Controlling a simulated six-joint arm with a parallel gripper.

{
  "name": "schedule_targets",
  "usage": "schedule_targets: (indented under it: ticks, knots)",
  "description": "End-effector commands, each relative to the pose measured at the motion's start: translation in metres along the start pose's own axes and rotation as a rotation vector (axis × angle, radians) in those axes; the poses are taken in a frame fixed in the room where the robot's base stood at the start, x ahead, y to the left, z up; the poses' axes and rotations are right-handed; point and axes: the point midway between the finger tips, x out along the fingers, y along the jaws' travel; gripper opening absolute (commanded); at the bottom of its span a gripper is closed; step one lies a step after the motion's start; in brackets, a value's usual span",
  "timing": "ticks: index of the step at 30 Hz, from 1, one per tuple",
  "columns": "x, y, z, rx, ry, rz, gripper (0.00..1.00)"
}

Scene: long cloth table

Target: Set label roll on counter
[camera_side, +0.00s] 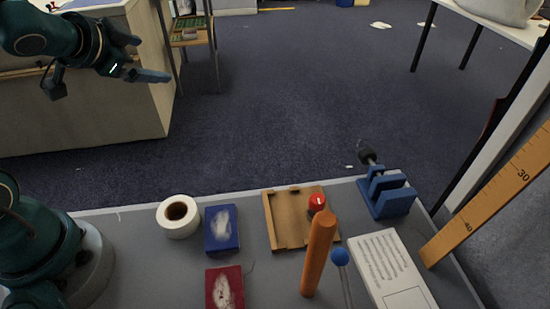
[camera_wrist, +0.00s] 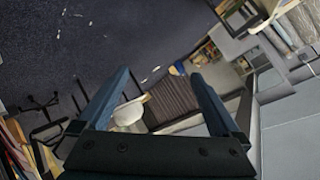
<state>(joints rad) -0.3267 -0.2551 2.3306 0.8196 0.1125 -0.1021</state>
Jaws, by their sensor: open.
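The label roll (camera_side: 187,229), white with a brown core, lies at the back left of the grey table (camera_side: 135,250). Its hole faces up. My gripper (camera_side: 147,58) is raised at the top left of the side view, well apart from the roll. Its two fingers are spread with nothing between them. In the wrist view the open gripper (camera_wrist: 160,76) faces the room, and the roll does not show there. A pale counter-like cabinet (camera_side: 80,115) stands behind my gripper in the side view; I cannot tell which surface is the counter.
Right of the roll lie a blue box (camera_side: 221,240) and a red box (camera_side: 212,293).

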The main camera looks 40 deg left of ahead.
Motion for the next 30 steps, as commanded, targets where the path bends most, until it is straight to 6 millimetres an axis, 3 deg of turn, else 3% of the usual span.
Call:
schedule_targets:
  ticks: [6, 12, 16, 30]
  knots:
    - [-0.073, 0.063, 0.026, -0.306, -0.203, 0.174, 1.0]
    - [-0.124, 0.117, 0.042, -0.413, -0.32, 0.4, 1.0]
    - [-0.136, 0.129, 0.045, -0.428, -0.347, 0.456, 1.0]
    - [-0.136, 0.129, 0.045, -0.431, -0.349, 0.456, 1.0]
